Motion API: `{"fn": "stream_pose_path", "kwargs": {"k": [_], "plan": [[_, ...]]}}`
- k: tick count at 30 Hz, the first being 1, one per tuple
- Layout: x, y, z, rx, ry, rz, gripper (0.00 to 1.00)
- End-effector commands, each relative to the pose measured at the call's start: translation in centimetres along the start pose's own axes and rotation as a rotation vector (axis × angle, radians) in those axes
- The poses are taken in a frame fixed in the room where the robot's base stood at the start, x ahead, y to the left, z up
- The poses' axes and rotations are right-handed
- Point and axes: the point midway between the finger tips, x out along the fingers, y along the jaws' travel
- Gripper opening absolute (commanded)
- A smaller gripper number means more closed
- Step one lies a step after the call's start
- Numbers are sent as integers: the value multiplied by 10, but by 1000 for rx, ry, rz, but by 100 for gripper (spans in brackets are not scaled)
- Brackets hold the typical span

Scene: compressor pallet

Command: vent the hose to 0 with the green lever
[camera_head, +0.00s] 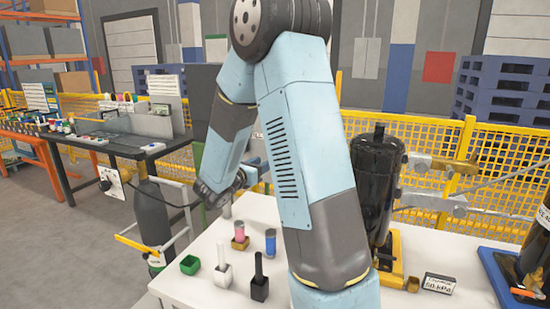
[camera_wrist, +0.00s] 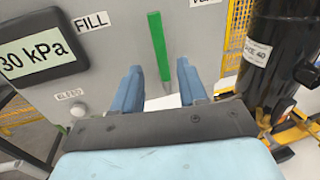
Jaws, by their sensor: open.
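The green lever (camera_wrist: 157,45) stands nearly upright on a grey panel (camera_wrist: 110,50) in the wrist view, its lower end near the gap between my fingertips. My gripper (camera_wrist: 161,82) is open, its two blue fingers apart with nothing visibly held. Whether the lever's lower end is between the fingers or beyond them I cannot tell. The gauge display (camera_wrist: 38,50) reads 30 kPa. A FILL label (camera_wrist: 92,22) is left of the lever; a label at the top right is cut off. In the head view my arm hides most of the gripper, and I cannot make out the lever.
A black compressor (camera_head: 377,185) stands right of my arm. A dark cylinder (camera_head: 152,215) stands left.

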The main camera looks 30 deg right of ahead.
Motion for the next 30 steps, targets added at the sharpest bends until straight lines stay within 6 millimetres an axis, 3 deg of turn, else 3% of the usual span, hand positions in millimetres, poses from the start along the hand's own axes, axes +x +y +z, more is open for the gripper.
{"fn": "stream_pose_path", "kwargs": {"k": [9,15,27,30], "plan": [[55,-1,0,0,1,-3,42],[75,0,0,0,0,-2,42],[81,0,0,0,0,0,42],[81,0,0,0,0,0,34]]}}
